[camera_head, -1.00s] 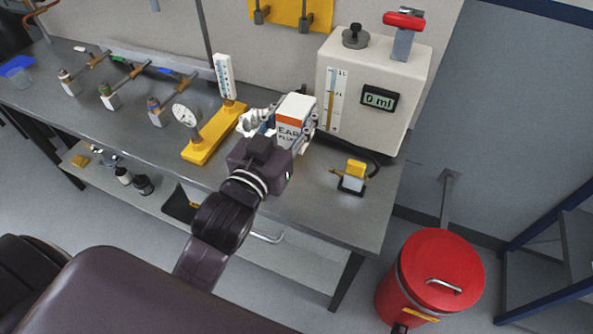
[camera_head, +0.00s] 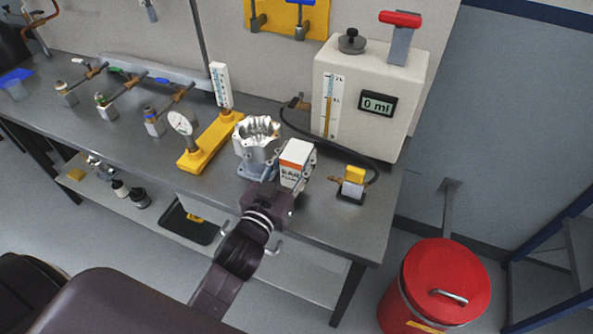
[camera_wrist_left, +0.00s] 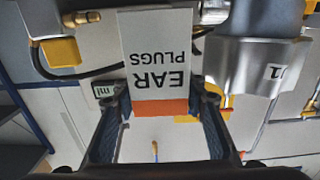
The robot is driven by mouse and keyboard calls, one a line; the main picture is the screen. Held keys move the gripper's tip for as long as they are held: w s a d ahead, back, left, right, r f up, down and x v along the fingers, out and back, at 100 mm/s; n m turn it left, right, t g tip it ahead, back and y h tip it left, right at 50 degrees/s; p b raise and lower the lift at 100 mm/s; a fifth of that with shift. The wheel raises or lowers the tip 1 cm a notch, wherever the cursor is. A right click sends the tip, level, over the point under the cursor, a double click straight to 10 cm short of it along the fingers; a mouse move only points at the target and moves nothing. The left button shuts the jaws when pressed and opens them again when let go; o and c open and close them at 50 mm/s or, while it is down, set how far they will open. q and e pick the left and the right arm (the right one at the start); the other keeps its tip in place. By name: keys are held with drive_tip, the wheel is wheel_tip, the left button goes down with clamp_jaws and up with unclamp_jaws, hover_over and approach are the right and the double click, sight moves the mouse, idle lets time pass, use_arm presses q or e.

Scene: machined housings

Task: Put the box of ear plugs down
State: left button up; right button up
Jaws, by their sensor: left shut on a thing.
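The box of ear plugs (camera_head: 294,162) is white with an orange band and dark lettering. My left gripper (camera_head: 285,182) is shut on it, over the grey bench, just right of the silver machined housing (camera_head: 257,150). In the left wrist view the box (camera_wrist_left: 157,55) sits between the two dark fingers, its lettering upside down, with the housing (camera_wrist_left: 255,75) beside it. Whether the box touches the bench is hidden by the gripper. My right gripper is not in view.
A yellow-and-grey fitting (camera_head: 353,182) stands right of the box. A white meter unit (camera_head: 345,105) reading 0 ml stands behind, its dark hose curving over the bench. A yellow gauge stand (camera_head: 210,142) is left of the housing. A red bin (camera_head: 440,290) stands on the floor.

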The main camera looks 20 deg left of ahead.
use_arm(q)
drive_tip(key=shift+f+b, duration=0.35)
drive_tip(key=shift+f, duration=2.15)
drive_tip(key=o, duration=1.2)
